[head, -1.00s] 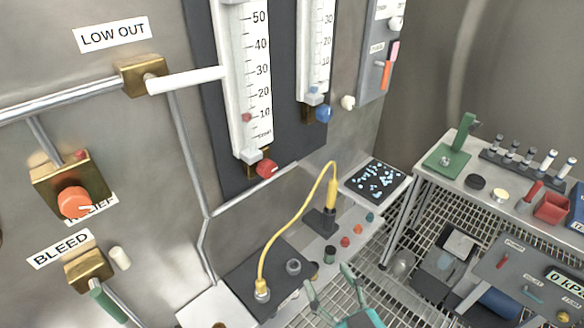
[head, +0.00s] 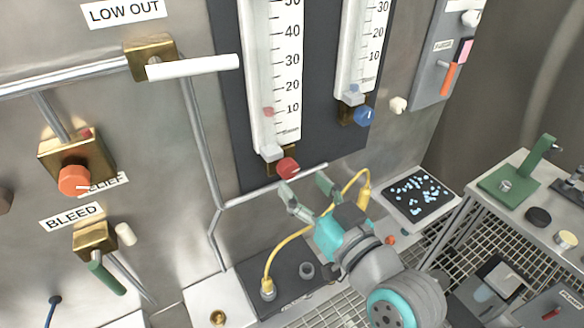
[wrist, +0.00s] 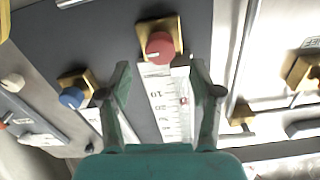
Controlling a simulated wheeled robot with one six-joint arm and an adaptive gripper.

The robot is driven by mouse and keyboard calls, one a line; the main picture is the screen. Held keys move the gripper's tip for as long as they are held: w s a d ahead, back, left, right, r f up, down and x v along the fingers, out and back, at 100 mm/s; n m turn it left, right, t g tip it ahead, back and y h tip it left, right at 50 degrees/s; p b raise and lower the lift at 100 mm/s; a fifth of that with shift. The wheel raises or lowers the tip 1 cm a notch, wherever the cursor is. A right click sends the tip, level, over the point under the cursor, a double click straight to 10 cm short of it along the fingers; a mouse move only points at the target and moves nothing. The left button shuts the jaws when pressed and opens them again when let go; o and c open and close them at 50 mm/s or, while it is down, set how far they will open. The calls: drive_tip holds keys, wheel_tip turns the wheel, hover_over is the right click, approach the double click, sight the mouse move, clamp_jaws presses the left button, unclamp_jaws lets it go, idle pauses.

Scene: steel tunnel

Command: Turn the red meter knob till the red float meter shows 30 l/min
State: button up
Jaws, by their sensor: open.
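The red meter knob (head: 288,168) sits on a brass block at the foot of the red float meter (head: 270,80), a white upright scale on a dark panel. Its red float (head: 268,111) stands near the 10 mark. My gripper (head: 303,186) is open and empty just below and in front of the knob in the head view. In the wrist view the red knob (wrist: 160,47) shows beyond and between the open fingertips (wrist: 160,72), apparently untouched, with a white mark on its face.
A second meter with a blue knob (head: 364,116) stands to the right. A white lever (head: 192,67) is at the upper left, with an orange relief knob (head: 74,180) below. A yellow cable (head: 290,237) arches behind my gripper. A bench (head: 530,210) is at the right.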

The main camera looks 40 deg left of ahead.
sight(291, 171)
drive_tip(key=shift+x, duration=2.7)
drive_tip(key=shift+c, duration=0.2)
drive_tip(key=c, duration=1.1)
